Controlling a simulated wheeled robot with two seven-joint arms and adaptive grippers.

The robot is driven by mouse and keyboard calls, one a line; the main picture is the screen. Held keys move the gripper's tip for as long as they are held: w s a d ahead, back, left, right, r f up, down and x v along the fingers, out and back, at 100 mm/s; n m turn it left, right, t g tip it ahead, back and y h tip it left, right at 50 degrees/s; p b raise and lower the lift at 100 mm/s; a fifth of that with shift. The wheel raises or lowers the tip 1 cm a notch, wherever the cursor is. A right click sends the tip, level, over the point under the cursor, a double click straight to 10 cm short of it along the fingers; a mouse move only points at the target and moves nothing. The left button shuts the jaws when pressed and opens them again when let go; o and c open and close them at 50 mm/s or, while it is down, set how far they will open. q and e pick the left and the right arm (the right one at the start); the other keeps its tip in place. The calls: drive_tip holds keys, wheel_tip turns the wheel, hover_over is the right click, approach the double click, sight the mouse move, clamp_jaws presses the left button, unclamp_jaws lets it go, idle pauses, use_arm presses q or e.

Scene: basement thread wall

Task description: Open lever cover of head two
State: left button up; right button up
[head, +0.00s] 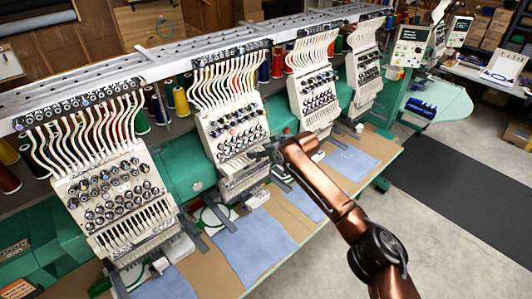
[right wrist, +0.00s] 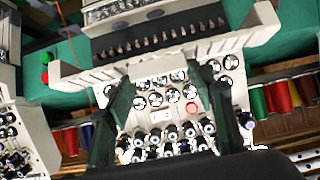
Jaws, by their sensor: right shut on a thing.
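Head two (head: 230,112) is the second white needle head from the left on the embroidery machine, with rows of dark knobs on its face. My right gripper (head: 262,153) is at the lower front of this head, reaching in from the right. In the right wrist view, its two dark fingers (right wrist: 168,80) stand on either side of round dials, with their tips at the pale lever cover (right wrist: 160,62) across the head. The gripper is shut on this cover. Fingers and arm partly hide the cover in the head view. My left gripper is not in view.
Head one (head: 105,195) stands to the left, and head three (head: 315,95) close by on the right. Blue cloths (head: 255,243) lie on the tan table below. Thread cones (head: 181,101) stand behind the heads. Open floor lies to the right.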

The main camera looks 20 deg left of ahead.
drive_tip(key=shift+s+a, duration=0.2)
drive_tip(key=shift+a, duration=0.05)
drive_tip(key=shift+f, duration=0.1)
drive_tip(key=o, duration=1.7)
drive_tip(key=shift+w+a, duration=0.15)
drive_tip(key=shift+w, duration=0.05)
drive_tip(key=shift+d, duration=0.3)
drive_tip(key=v, duration=1.2)
drive_tip(key=shift+a, duration=0.15)
